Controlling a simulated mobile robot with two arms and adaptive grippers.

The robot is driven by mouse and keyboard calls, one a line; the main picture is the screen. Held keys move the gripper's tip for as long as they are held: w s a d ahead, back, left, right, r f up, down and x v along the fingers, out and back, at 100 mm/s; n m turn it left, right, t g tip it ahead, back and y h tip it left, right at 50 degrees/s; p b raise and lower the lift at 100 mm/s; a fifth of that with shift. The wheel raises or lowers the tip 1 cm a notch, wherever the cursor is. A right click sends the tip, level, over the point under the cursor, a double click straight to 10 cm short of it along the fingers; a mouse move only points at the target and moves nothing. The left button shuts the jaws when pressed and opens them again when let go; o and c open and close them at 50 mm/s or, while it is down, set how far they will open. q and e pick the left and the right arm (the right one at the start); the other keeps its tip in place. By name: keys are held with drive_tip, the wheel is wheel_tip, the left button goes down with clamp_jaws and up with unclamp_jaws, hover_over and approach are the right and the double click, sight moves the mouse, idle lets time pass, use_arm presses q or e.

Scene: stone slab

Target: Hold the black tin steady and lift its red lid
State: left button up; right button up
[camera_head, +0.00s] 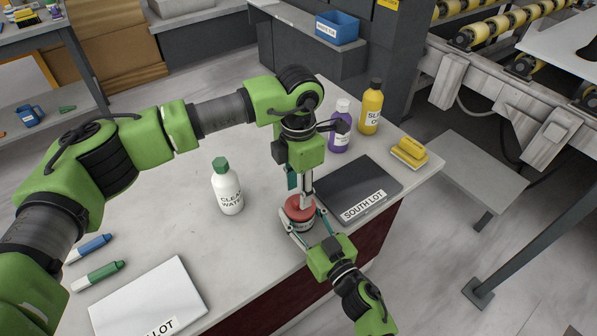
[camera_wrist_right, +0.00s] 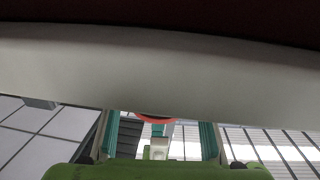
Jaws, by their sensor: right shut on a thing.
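The black tin (camera_head: 302,226) with a white label stands near the front edge of the stone slab, mostly hidden by fingers. Its red lid (camera_head: 297,211) is on top; part of a red curve, likely the lid (camera_wrist_right: 156,119), shows in the right wrist view. My right gripper (camera_head: 305,220) comes in from the front and is shut around the tin, one finger on each side. My left gripper (camera_head: 302,198) points straight down, its fingertips at the top of the lid. I cannot tell whether they grip it.
A dark South Lot board (camera_head: 370,179) lies just right of the tin. A water bottle (camera_head: 227,187) stands to the left. A white board (camera_head: 150,297) and markers (camera_head: 98,276) lie front left.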

sight(298, 200)
use_arm(q)
drive_tip(key=shift+f, duration=1.6)
clamp_jaws()
